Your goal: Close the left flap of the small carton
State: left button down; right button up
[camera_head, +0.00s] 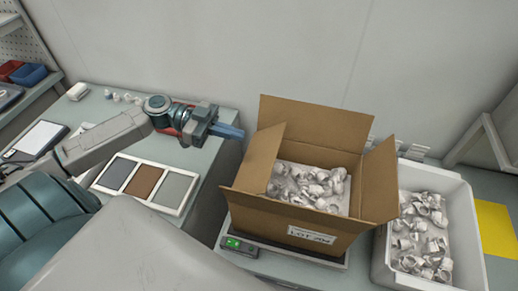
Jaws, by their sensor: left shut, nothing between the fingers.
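The small brown carton (270,218) stands upright on a scale and is partly filled with white caps (311,188). Its left flap (262,158) stands up and leans inward a little over the left side. The back flap (315,122) stands up, and the right flap (380,180) stands open. The front flap seems to hang outward over the front face. My left gripper (238,133) is shut and empty, left of the carton and apart from it, near the top of the left flap. My right gripper does not show.
A white bin (465,222) of white caps stands right of the carton. The scale (240,246) has a green display. A tray with three coloured panels (147,183) lies on the left table. A yellow sheet (497,228) lies far right.

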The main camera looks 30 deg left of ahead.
aim_at(275, 155)
pick_arm(q)
jog(key=x, duration=0.3)
jog(key=p+x, duration=0.1)
jog(key=shift+d+r, duration=0.2)
jog(key=shift+d, duration=0.1)
jog(key=shift+w+d+f+p, duration=0.15)
jog(key=shift+d+f+p, duration=0.35)
jog(key=shift+f, duration=0.25)
jog(key=shift+d+f+p, duration=0.3)
jog(key=shift+f+p, duration=0.1)
jog(key=shift+f, duration=0.15)
jog(key=shift+w+d+f, duration=0.1)
jog(key=shift+d+f, duration=0.15)
jog(key=shift+f, duration=0.15)
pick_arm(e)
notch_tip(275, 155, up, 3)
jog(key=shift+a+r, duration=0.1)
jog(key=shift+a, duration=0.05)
